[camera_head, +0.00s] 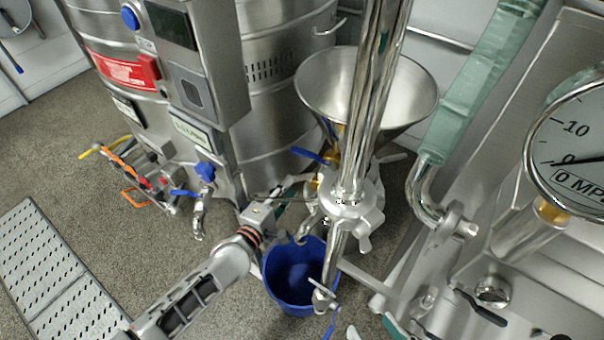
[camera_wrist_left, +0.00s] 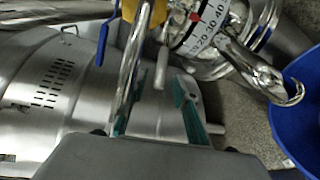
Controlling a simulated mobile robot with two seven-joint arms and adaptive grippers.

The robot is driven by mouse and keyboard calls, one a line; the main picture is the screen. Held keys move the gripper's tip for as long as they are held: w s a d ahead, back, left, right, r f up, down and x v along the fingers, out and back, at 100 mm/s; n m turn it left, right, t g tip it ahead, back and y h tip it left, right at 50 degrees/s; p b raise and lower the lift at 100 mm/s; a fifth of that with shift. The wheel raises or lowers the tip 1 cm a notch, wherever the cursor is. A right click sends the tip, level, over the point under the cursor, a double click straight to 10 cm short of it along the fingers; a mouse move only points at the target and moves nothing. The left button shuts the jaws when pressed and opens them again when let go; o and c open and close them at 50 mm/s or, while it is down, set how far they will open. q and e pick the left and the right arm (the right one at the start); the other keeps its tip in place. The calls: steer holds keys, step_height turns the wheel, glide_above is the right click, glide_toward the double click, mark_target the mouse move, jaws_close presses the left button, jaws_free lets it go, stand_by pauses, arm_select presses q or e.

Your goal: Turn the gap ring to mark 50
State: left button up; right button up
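The gap ring (camera_wrist_left: 207,27), a white band with dark numerals, shows at the top of the left wrist view beside a red mark (camera_wrist_left: 194,17). I cannot read its setting. A short grey rod (camera_wrist_left: 161,70) hangs near it. My left gripper (camera_wrist_left: 155,108) is open, its teal-padded fingers apart below the ring with no object clearly held. In the head view my left gripper (camera_head: 284,192) is left of the mill's metal column, partly hidden. A teal-and-grey part at the bottom edge of the head view looks like my right gripper (camera_head: 372,329), mostly cut off.
A steel funnel (camera_head: 312,85) and a thick chrome pipe (camera_head: 372,100) stand above the mill. A blue bucket (camera_head: 290,285) is on the floor below. A large steel tank (camera_head: 275,60) is behind. A pressure gauge (camera_head: 580,130) is at right. Open floor (camera_head: 60,160) lies left.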

mark_target(299, 176)
arm_select(q)
steer(key=x, duration=0.2)
steer(key=b+x, duration=0.1)
steer(key=x, duration=0.1)
steer(key=b+x, duration=0.1)
steer(key=x, duration=0.1)
steer(key=shift+s+f, duration=0.1)
steer(key=shift+f, duration=0.2)
steer(key=shift+w+r, duration=0.2)
steer(key=shift+w, duration=0.05)
arm_select(e)
steer(key=a+m, duration=0.2)
steer(key=s+a+f+m, duration=0.1)
steer(key=shift+s+y, duration=0.1)
steer(key=shift+y, duration=0.2)
arm_select(q)
jaws_close()
arm_select(e)
steer(key=shift+r, duration=0.1)
